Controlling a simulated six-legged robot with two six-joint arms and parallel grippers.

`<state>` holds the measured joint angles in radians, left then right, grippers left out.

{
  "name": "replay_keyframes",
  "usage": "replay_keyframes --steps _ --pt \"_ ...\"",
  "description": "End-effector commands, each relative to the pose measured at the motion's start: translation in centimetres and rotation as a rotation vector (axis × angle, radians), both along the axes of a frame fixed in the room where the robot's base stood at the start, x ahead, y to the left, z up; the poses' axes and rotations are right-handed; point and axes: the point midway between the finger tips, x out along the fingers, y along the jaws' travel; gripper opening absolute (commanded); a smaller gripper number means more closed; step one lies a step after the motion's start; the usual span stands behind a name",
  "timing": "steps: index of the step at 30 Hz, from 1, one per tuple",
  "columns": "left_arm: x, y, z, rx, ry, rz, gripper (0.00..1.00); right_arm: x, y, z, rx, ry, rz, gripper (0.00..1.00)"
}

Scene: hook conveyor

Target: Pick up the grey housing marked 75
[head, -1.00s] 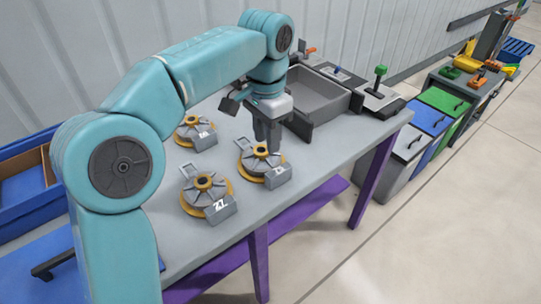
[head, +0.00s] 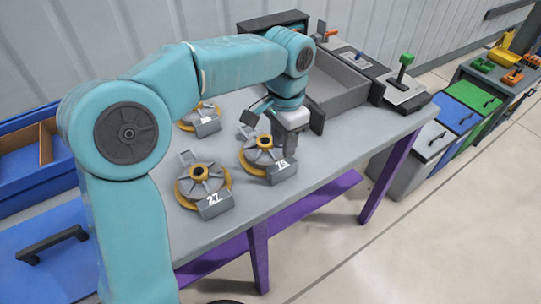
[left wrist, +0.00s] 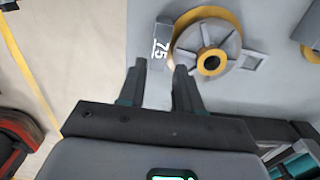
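The grey housing marked 75 (head: 253,161) lies on the grey table, with a yellow ring and a grey label block. In the left wrist view its label block (left wrist: 161,45) reads 75, and its round body (left wrist: 207,40) is to the right. My left gripper (head: 284,158) points down at the label block. Its two fingers (left wrist: 160,68) are open, one on each side of the near end of the block in that view. Whether they are down at its level I cannot tell. My right gripper is in neither view.
A housing marked 27 (head: 203,186) lies to the left and another housing (head: 199,116) behind. A grey open tray (head: 340,92) and a green-handled device (head: 405,82) stand at the table's back right. The table's front edge is close to the housings.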

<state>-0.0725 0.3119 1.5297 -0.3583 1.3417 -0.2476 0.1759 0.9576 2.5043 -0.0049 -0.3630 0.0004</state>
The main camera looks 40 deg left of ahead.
Motion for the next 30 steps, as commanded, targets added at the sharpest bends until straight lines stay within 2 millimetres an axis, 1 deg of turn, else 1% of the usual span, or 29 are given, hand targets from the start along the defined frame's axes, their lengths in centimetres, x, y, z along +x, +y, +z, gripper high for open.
replay_keyframes --steps 1,8,12,15,18,24,25,26,27,28,30 --pt "0.0 0.1 -0.8 0.001 0.003 0.001 0.34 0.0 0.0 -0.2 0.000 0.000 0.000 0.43" --pt "0.2 0.1 -2.7 0.001 0.002 0.001 0.34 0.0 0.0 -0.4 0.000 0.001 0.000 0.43" --pt "0.5 0.1 -5.0 0.001 0.003 0.000 0.34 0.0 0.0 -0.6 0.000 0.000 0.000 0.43" --pt "0.6 0.1 -6.4 0.001 0.003 0.000 0.34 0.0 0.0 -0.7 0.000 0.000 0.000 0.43" --pt "0.7 0.1 -7.1 0.000 0.000 0.000 0.34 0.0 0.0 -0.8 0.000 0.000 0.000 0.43" --pt "0.7 0.1 -7.1 0.000 0.000 0.000 0.34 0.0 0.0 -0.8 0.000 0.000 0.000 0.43" --pt "0.7 0.1 -7.1 0.000 0.000 0.000 0.31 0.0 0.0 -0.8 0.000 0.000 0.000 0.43" --pt "0.7 0.1 -7.1 0.000 0.000 0.000 0.21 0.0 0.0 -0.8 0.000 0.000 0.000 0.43" --pt "0.7 0.0 -7.1 0.000 0.000 0.000 0.08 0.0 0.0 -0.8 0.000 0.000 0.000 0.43" --pt "0.7 0.0 -7.1 0.000 0.000 0.000 0.00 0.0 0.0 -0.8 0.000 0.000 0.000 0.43" --pt "0.7 0.1 -7.1 0.000 0.000 0.000 0.00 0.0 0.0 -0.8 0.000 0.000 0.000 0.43"
